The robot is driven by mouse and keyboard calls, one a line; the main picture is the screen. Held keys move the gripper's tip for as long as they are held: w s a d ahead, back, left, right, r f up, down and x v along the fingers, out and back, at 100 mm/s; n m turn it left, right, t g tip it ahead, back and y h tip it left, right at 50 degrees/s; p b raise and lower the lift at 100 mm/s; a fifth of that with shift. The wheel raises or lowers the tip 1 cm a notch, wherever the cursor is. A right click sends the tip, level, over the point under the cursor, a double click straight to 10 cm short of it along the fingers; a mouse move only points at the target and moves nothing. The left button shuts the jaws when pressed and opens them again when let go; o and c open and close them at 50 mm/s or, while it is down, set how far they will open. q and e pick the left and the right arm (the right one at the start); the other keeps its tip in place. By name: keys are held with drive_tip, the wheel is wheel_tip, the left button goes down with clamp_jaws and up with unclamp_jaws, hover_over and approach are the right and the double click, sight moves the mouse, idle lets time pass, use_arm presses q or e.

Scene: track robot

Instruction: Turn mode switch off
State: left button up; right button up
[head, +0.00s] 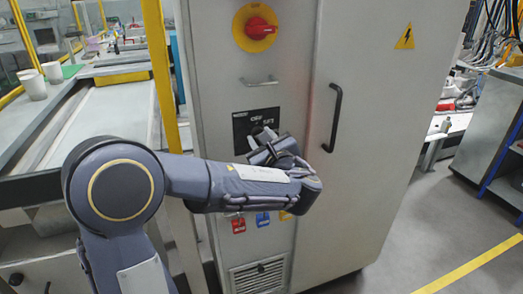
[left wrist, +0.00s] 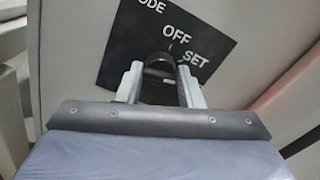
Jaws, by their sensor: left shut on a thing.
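The mode switch is a dark knob (left wrist: 158,60) on a black label plate (head: 245,120) on the grey cabinet's front. In the left wrist view the plate (left wrist: 130,45) reads "ODE", "OFF" and "SET" and looks tilted. The knob's exact pointer direction is hard to make out. My left gripper (head: 264,138) is at the plate in the head view. Its two light fingers (left wrist: 160,72) stand on either side of the knob and are shut on it. In the head view the gripper and wrist hide the knob and the lower plate. My right gripper is not in view.
A red rotary switch on a yellow disc (head: 256,28) and a small handle (head: 258,81) are above the plate. A long black door handle (head: 333,118) is to the right. Colored tags (head: 262,219) and a vent (head: 259,277) are below. A yellow post (head: 159,70) stands left.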

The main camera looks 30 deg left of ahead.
use_arm(q)
drive_tip(key=shift+n+b, duration=7.7)
drive_tip(key=shift+b, duration=0.95)
drive_tip(key=o, duration=0.9)
drive_tip(key=shift+r, duration=0.1)
drive_tip(key=shift+d, duration=0.1)
drive_tip(key=p+v, duration=0.1)
drive_tip(key=v, duration=0.6)
drive_tip(key=shift+s+d, duration=0.2)
drive_tip(key=shift+d, duration=0.05)
